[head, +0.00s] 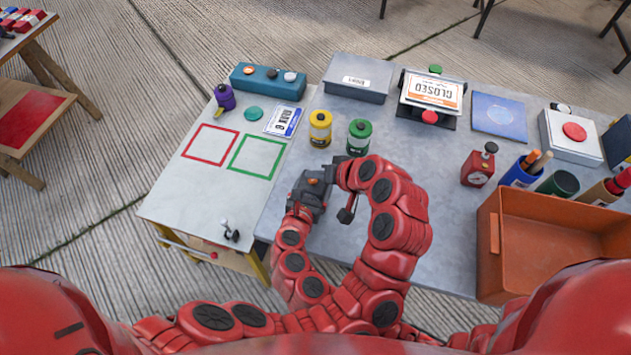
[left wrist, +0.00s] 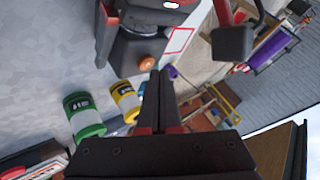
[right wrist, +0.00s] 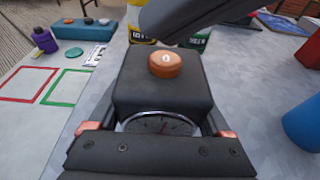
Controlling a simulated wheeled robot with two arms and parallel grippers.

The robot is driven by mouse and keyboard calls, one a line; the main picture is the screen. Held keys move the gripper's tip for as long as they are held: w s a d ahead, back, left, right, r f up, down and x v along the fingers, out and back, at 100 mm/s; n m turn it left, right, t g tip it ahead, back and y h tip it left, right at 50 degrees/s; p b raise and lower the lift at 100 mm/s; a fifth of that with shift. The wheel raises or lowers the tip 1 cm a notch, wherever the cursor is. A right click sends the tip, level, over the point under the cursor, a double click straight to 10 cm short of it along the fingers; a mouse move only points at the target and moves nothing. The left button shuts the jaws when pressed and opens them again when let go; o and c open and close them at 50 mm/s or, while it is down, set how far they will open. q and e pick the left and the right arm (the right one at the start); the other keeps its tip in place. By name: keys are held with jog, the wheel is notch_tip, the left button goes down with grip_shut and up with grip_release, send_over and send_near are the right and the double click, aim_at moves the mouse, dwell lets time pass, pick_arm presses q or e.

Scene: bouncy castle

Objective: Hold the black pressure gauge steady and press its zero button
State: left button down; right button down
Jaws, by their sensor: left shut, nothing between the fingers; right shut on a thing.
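My right gripper (head: 307,197) is shut on the gauge, a finger on each side. My left gripper (head: 326,174) is shut and empty, close to the gauge. In the left wrist view its fingertips (left wrist: 157,76) point toward the button (left wrist: 147,62). In the right wrist view they (right wrist: 160,36) hover just above and beyond the button, with a small gap. Grippers largely hide the gauge in the head view.
A yellow jar (head: 320,128) and a green jar (head: 359,137) stand just beyond the grippers. Red (head: 210,145) and green (head: 257,157) outlined squares at left are empty.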

aim_at(316, 185)
pick_arm(q)
jog(key=shift+f, duration=0.1)
dwell(0.5)
jog(key=shift+f, duration=0.4)
dwell(0.4)
jog(key=shift+r, duration=0.5)
jog(key=shift+r, duration=0.1)
jog(key=shift+r, duration=2.95)
